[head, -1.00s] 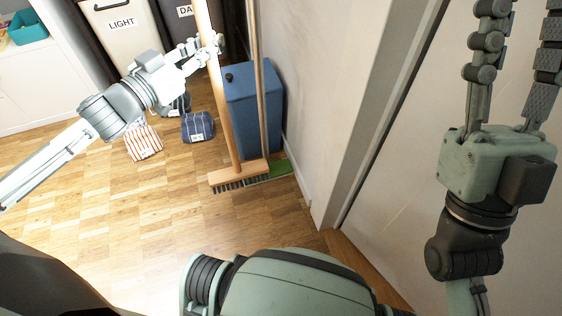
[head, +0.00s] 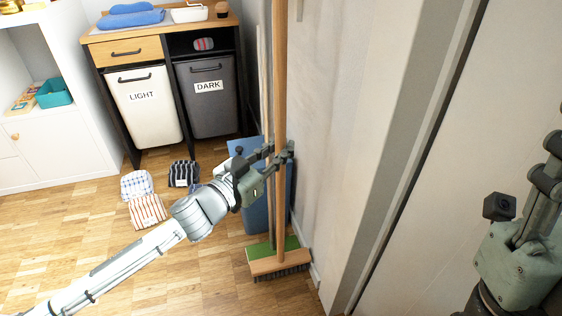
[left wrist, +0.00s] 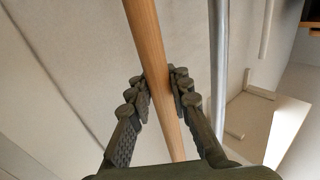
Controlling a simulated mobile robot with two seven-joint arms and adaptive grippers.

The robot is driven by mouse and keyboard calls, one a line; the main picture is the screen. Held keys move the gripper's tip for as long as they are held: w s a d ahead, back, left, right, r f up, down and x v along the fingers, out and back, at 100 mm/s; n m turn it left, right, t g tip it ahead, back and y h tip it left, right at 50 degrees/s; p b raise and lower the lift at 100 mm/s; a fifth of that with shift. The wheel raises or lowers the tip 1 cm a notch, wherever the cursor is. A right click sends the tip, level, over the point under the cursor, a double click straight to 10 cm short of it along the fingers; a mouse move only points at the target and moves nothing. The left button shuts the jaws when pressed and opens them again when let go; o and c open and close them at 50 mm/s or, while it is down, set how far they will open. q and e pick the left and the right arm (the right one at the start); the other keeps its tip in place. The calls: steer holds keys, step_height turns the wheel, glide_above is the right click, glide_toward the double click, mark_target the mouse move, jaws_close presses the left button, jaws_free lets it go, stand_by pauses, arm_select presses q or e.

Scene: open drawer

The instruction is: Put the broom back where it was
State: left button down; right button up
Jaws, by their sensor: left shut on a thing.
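The broom has a long wooden handle (head: 279,60) and a wooden head with dark bristles (head: 280,263). It stands nearly upright beside the wall, its bristles at or close to the floor. My left gripper (head: 278,154) is shut on the handle well above the head. The left wrist view shows its fingers (left wrist: 160,88) on both sides of the handle (left wrist: 150,45). A second pole (head: 263,75) with a green head (head: 258,249) stands just behind the broom. My right gripper (head: 550,165) is at the right edge, partly cut off, away from the broom.
A blue bin (head: 255,212) stands behind the broom against the wall (head: 335,130). Light (head: 145,112) and dark (head: 208,100) laundry bins sit under a counter at the back. Several folded cloths (head: 147,210) lie on the floor.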

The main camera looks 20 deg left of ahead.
arm_select(q)
steer(key=shift+f+b, duration=0.5)
steer(key=shift+f, duration=0.9)
steer(key=shift+f, duration=0.15)
steer(key=c, duration=1.4)
jaws_free()
steer(key=shift+f, duration=0.1)
